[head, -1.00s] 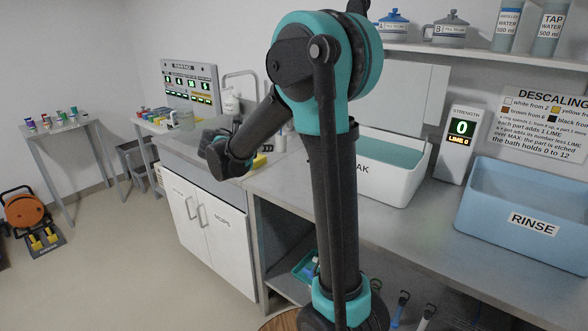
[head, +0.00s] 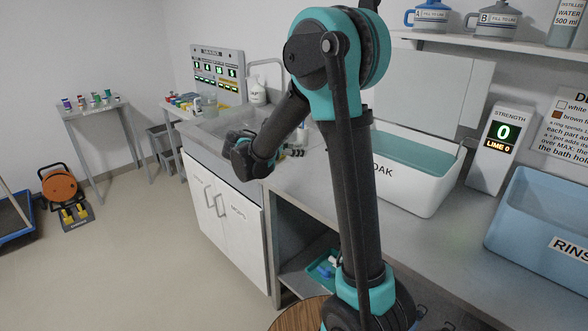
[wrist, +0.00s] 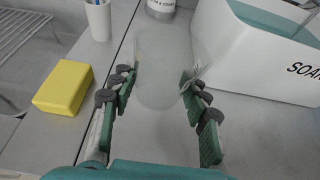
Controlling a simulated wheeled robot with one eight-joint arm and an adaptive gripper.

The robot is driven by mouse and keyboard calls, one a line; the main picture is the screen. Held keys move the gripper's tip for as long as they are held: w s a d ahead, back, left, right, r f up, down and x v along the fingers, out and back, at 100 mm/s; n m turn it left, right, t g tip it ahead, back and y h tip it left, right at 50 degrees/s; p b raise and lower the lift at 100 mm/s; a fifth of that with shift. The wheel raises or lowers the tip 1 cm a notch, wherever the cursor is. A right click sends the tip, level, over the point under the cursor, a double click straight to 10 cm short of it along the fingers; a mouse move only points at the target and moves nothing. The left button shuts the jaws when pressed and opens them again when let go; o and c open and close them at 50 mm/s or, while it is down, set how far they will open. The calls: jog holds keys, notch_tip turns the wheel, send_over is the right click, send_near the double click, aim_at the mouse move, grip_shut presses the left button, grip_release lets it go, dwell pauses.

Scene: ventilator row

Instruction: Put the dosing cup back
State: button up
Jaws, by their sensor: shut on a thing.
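A clear, see-through cup (wrist: 165,75), which looks like the dosing cup, is between the fingers of my gripper (wrist: 160,88) in the wrist view. My gripper is shut on it, above the grey worktop. The cup's outline is faint. In the head view my gripper (head: 243,150) is over the counter near the sink, left of the white SOAK tub (head: 405,190); the cup in it cannot be made out there.
In the wrist view a yellow block (wrist: 63,87), a white holder (wrist: 98,18) and a labelled container (wrist: 160,8) stand close by, with the SOAK tub at right. In the head view a STRENGTH display (head: 495,150) and blue RINSE tub (head: 540,215) stand farther right.

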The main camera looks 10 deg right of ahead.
aim_at(294, 174)
notch_tip(294, 174, down, 8)
jog(key=shift+r, duration=0.25)
jog(key=o, duration=1.3)
jog(key=v, duration=1.2)
jog(key=shift+s, duration=0.1)
